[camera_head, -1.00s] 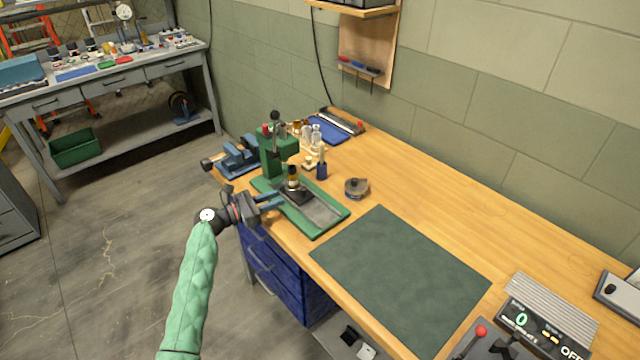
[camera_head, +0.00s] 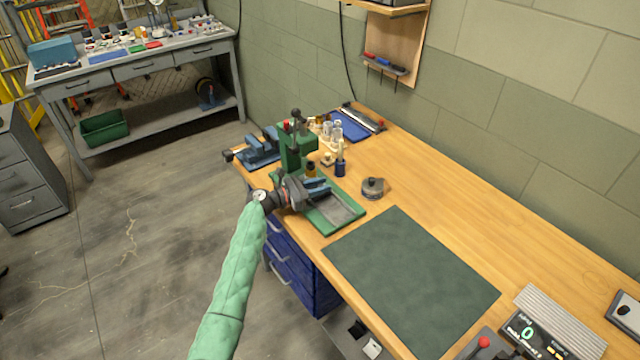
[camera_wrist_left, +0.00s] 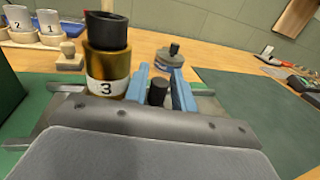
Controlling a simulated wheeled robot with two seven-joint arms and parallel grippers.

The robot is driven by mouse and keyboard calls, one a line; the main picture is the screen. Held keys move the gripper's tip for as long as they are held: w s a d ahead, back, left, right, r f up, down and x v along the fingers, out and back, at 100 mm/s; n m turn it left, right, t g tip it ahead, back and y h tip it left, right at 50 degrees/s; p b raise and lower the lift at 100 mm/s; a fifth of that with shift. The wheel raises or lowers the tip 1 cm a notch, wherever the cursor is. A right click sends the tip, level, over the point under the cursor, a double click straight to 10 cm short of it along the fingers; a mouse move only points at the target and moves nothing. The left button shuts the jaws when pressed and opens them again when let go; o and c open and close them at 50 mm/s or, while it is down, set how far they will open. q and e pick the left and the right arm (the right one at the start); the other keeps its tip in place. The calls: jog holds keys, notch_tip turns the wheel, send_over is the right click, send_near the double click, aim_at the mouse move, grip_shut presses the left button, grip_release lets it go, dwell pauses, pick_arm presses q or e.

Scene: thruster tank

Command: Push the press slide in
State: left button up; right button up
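The green bench press (camera_head: 297,150) stands at the wood bench's near left edge, on a green base with a grey plate (camera_head: 335,209). A gold canister (camera_wrist_left: 107,72) with a black top and a "3" label stands by the press; its top shows in the head view (camera_head: 311,169). My left gripper (camera_head: 322,187) is over the press base in front of the canister, its blue fingers apart. In the left wrist view the fingers (camera_wrist_left: 163,85) lie on either side of a short dark knob (camera_wrist_left: 157,91); contact is unclear. My wrist hides much of the slide. My right gripper is out of view.
A blue vise (camera_head: 259,150) stands left of the press. A round grey object (camera_head: 373,187) lies right. A dark green mat (camera_head: 410,280) covers clear bench at the front.

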pick_arm(q)
jog(key=shift+d, duration=0.15)
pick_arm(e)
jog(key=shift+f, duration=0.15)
